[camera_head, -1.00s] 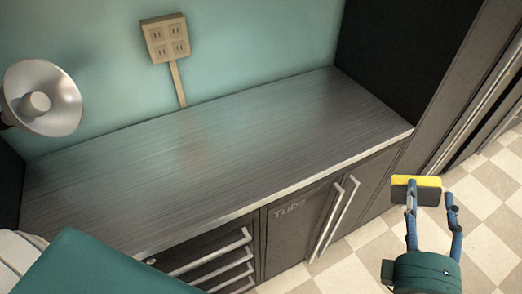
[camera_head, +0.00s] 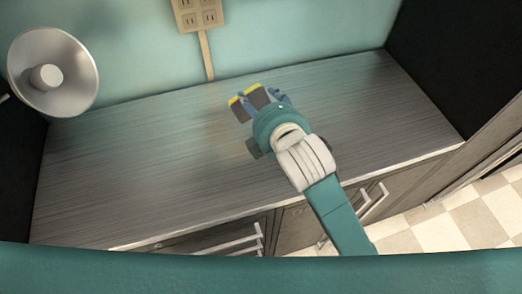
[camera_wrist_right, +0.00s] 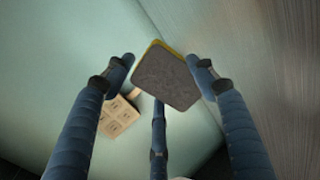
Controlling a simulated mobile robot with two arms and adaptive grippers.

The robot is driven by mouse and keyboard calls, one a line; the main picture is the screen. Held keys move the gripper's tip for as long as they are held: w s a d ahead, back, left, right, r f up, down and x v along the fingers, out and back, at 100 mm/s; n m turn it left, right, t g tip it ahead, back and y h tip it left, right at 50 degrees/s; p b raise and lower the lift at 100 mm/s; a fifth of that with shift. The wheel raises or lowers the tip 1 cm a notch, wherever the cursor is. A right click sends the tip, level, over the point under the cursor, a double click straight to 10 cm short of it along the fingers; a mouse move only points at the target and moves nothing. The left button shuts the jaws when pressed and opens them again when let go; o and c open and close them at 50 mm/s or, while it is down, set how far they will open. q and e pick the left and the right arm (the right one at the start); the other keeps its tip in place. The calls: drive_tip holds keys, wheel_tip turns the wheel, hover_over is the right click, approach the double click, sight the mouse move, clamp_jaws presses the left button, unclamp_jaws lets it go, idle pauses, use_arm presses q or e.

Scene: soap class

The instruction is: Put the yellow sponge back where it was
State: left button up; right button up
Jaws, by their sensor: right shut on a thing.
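The yellow sponge (camera_head: 258,98), with a dark grey face and a yellow edge, is held by my right gripper (camera_head: 262,100) over the back of the counter (camera_head: 130,165). In the right wrist view the sponge (camera_wrist_right: 166,80) sits tilted between the blue fingers of the gripper (camera_wrist_right: 164,76), its grey face towards the camera. I cannot tell whether the sponge touches the counter. My left gripper is not in view.
A round metal lamp (camera_head: 80,75) is at the left. A wall outlet (camera_head: 198,12) with a cable strip is behind the counter. A dark side wall (camera_head: 455,60) bounds the right. The visible counter top is otherwise clear.

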drive_tip(key=s+a+f+n+g+h+p, duration=0.1)
drive_tip(key=s+a+n+g, duration=0.1)
drive_tip(key=a+g, duration=0.3)
drive_tip(key=s+a+f+n+g+p, duration=0.1)
drive_tip(key=a+n+g, duration=0.15)
drive_tip(key=a, duration=0.35)
drive_tip(key=s+d+r+g+h+p, duration=0.25)
drive_tip(key=d+g, duration=0.25)
drive_tip(key=d, duration=0.8)
drive_tip(key=f, duration=0.1)
drive_tip(key=f+p, duration=0.1)
drive_tip(key=f, duration=0.1)
drive_tip(key=shift+w+a+f+h, duration=0.15)
drive_tip(key=shift+w+f+h, duration=0.05)
drive_tip(key=shift+h, duration=0.15)
drive_tip(key=shift+f+p, duration=0.55)
drive_tip(key=shift+f, duration=1.85)
drive_tip(key=o, duration=1.2)
drive_tip(key=shift+n, duration=0.25)
